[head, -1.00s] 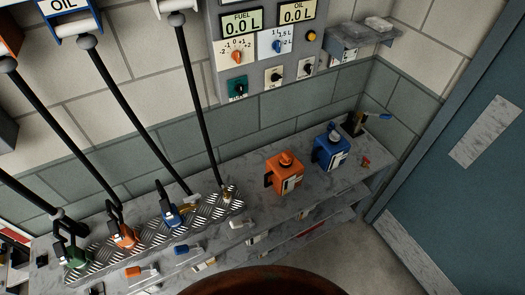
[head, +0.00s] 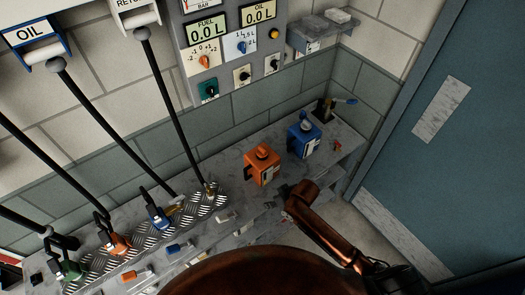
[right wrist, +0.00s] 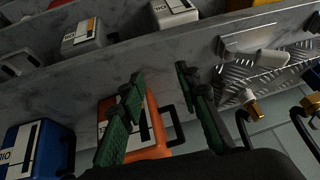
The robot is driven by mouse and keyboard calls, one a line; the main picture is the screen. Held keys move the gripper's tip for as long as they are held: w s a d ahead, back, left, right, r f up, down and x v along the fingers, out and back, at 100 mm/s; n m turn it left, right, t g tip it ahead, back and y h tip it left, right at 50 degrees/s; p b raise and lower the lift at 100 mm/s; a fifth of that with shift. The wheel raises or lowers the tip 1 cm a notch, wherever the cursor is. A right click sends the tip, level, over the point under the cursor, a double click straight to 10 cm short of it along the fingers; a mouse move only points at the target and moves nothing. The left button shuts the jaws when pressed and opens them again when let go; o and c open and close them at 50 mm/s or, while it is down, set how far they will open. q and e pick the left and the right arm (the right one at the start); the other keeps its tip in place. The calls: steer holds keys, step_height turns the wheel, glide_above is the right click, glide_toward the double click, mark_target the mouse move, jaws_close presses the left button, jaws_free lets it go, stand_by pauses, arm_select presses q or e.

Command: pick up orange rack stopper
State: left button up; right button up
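In the head view, a small orange stopper (head: 132,276) with a pale end lies at the front of the grey bench, lower left. I take it as the rack stopper. Another small orange-red piece (head: 337,147) lies at the bench's right end. The orange stopper cannot be made out there. My left gripper is out of view.
The bench holds the orange canister (head: 262,170) and a blue canister (head: 303,137). Nozzles on black hoses stand along a tread plate (head: 205,204). A blue stopper (head: 175,249) and a white stopper (head: 227,217) lie along the front. A door (head: 450,150) is right.

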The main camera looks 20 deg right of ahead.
steer(key=w+a+r+n, duration=0.1)
steer(key=w+a+r, duration=0.2)
steer(key=r, duration=0.2)
steer(key=h, duration=0.2)
glide_toward(263, 149)
steer(key=w+f, duration=0.1)
steer(key=shift+m+g, duration=0.3)
steer(key=shift+g, duration=0.1)
steer(key=p+x, duration=0.1)
steer(key=x, duration=0.7)
steer(key=shift+w+a+r, duration=0.1)
jaws_close()
